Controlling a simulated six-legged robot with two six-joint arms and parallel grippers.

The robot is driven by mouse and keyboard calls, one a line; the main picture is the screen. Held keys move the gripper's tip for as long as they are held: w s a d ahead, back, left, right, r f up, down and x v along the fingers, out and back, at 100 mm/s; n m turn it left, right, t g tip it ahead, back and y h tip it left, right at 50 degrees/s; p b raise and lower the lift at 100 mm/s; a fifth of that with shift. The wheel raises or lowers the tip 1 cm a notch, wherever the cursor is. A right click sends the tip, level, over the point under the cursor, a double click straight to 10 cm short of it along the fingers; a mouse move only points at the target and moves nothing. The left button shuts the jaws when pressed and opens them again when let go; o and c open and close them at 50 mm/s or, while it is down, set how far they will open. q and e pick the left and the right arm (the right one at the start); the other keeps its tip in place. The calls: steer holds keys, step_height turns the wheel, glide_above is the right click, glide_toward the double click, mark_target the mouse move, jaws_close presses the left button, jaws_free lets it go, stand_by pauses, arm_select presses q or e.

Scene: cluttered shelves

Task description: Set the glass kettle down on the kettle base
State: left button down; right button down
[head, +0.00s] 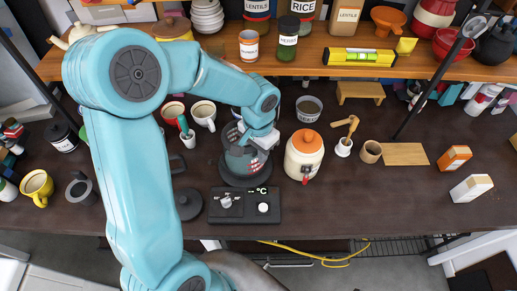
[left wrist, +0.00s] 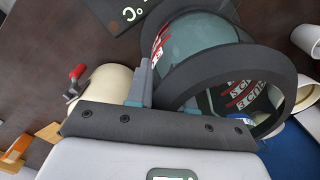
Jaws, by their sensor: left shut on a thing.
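The glass kettle (head: 241,163), with dark glass and black trim, stands roughly upright at the middle of the dark table. My right gripper is out of view.
A cream jar with an orange lid (head: 304,158) stands close to the right of the kettle. Mugs (head: 203,113) stand behind on the left, and a black round lid (head: 188,204) lies left of the base. A loaded wooden shelf (head: 300,66) spans the back.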

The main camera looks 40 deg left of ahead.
arm_select(q)
steer(key=shift+f+b, duration=0.55)
steer(key=shift+f, duration=0.05)
stand_by(0.5)
steer(key=c, duration=0.9)
jaws_free()
step_height(320, 180, up, 16)
steer(key=shift+r, duration=0.2)
steer(key=shift+s, duration=0.1)
